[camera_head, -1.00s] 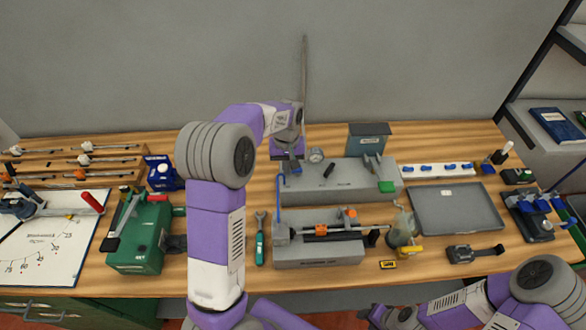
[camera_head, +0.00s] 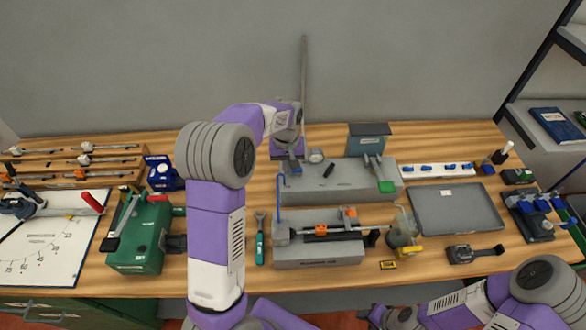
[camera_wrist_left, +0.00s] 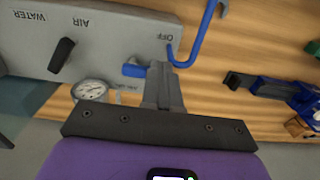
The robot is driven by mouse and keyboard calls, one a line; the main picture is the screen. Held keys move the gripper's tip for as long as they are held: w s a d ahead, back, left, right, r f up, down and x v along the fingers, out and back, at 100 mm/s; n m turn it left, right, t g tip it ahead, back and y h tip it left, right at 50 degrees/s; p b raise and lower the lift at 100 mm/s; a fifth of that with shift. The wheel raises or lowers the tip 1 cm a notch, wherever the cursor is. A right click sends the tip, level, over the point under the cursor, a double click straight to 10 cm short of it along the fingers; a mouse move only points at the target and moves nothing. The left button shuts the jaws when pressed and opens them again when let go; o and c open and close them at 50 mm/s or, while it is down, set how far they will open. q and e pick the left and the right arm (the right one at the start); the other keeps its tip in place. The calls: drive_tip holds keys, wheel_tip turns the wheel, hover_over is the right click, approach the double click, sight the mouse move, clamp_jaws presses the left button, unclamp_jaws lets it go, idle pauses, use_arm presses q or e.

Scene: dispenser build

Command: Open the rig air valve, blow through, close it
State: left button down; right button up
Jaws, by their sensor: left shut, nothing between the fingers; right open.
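The rig is a grey block (camera_head: 345,188) at the back middle of the bench, with a round gauge (camera_head: 316,155) and a black selector lever (camera_head: 328,170). In the left wrist view its panel (camera_wrist_left: 110,35) reads WATER, AIR and OFF upside down, with the black lever (camera_wrist_left: 62,55) near AIR. A short blue valve handle (camera_wrist_left: 133,70) lies below OFF, beside my left fingertips. My left gripper (camera_wrist_left: 160,72) is shut and empty; I cannot tell whether it touches the handle. My right gripper (camera_head: 378,314) is open at the bottom edge, partly cut off.
A bent blue tube (camera_wrist_left: 200,38) rises beside the left fingers. A front grey block (camera_head: 318,252) carries a horizontal syringe-like part. A glass vessel (camera_head: 402,228) and a grey tray (camera_head: 455,208) stand to its right. A green box (camera_head: 140,240) is left.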

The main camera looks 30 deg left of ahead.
sight(288, 181)
use_arm(q)
drive_tip(key=shift+f, duration=0.15)
idle(0.3)
drive_tip(key=shift+f+b, duration=1.35)
drive_tip(key=shift+f, duration=0.7)
